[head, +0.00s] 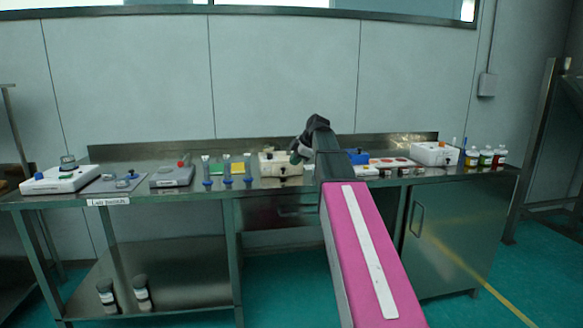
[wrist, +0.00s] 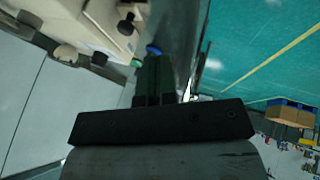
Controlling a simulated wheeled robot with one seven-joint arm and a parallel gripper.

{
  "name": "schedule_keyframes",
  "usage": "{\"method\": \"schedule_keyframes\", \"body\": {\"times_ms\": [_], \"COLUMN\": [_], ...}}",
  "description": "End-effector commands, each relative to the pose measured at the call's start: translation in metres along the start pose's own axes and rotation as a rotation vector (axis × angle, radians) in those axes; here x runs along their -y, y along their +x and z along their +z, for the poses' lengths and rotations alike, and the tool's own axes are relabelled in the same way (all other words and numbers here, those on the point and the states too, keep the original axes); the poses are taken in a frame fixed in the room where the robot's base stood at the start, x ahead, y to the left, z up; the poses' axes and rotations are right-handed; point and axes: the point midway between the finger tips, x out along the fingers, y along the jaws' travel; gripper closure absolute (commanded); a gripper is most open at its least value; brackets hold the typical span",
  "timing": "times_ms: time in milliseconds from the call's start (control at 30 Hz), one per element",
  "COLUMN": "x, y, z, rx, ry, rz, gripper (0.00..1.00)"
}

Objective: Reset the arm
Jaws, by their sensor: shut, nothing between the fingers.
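My arm reaches out from the bottom of the head view, with a pink and white link in front. My gripper (head: 298,155) is at its far end, above the bench beside a cream box-shaped machine (head: 270,163). In the wrist view my gripper (wrist: 154,62) has its two dark fingers together with nothing between them. The cream machine (wrist: 85,22) with dark knobs shows at the upper left there. A small blue item (wrist: 153,49) appears by the fingertips; I cannot tell whether it touches them.
The steel bench (head: 215,192) holds a white device (head: 60,181) at left, a grey device (head: 172,178), several blue-based stands (head: 227,180), a blue item (head: 358,157), a white box (head: 434,154) and bottles (head: 485,157). Floor (head: 285,285) shows in front.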

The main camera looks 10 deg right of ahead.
Motion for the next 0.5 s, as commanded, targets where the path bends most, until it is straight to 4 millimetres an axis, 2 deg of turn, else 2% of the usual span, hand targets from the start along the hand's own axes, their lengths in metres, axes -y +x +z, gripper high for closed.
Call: {"method": "schedule_keyframes", "body": {"times_ms": [100, 300, 400, 500], "x": [0.000, 0.001, 0.001, 0.008], "y": [-0.022, -0.046, -0.051, -0.045], "z": [0.000, 0.000, 0.000, 0.003], "rx": [0.000, 0.000, 0.000, 0.006], "ry": [0.000, 0.000, 0.002, 0.030], "rz": [0.002, 0.001, -0.001, -0.008], "gripper": [1.00, 1.00, 1.00, 1.00]}}
